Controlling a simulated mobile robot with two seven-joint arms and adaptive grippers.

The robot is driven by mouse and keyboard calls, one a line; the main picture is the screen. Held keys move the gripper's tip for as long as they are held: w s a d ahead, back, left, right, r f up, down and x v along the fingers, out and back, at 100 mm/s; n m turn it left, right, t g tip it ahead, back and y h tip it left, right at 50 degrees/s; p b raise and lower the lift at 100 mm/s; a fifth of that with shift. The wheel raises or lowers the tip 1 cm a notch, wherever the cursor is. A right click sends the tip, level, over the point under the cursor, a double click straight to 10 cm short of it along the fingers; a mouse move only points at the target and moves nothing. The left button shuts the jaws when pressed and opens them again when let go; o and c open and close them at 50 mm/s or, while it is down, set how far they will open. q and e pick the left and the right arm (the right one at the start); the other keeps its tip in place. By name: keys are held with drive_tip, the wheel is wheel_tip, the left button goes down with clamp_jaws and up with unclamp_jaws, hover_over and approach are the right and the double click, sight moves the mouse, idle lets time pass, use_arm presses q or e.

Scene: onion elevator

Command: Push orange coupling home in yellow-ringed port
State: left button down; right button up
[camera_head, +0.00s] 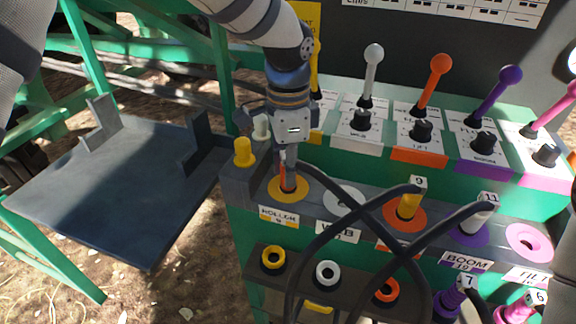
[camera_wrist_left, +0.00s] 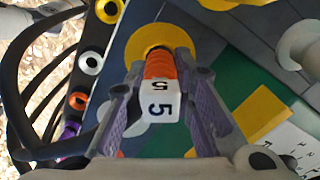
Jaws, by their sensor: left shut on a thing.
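The orange coupling (camera_wrist_left: 160,68) has a white end block marked 5 and sits at the mouth of the yellow-ringed port (camera_wrist_left: 140,44). My left gripper (camera_wrist_left: 162,105) is shut on the coupling, one finger on each side of it. In the head view the left gripper (camera_head: 287,160) points down over the yellow-ringed port (camera_head: 273,190), labelled as roller. The orange coupling (camera_head: 288,181) shows below the fingers, within the ring. How deep it sits is hidden. My right gripper is not in view.
A yellow coupling (camera_head: 408,205) stands in the orange-ringed port and a white one (camera_head: 478,217) in the purple-ringed port, with black hoses arching in front. Coloured levers (camera_head: 436,75) stand behind. An empty dark tray (camera_head: 120,190) lies at left.

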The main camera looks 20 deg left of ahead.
use_arm(q)
drive_tip(key=shift+f, duration=0.1)
drive_tip(key=c, duration=0.9)
unclamp_jaws()
drive_tip(key=shift+r, duration=0.2)
drive_tip(key=shift+r, duration=3.4)
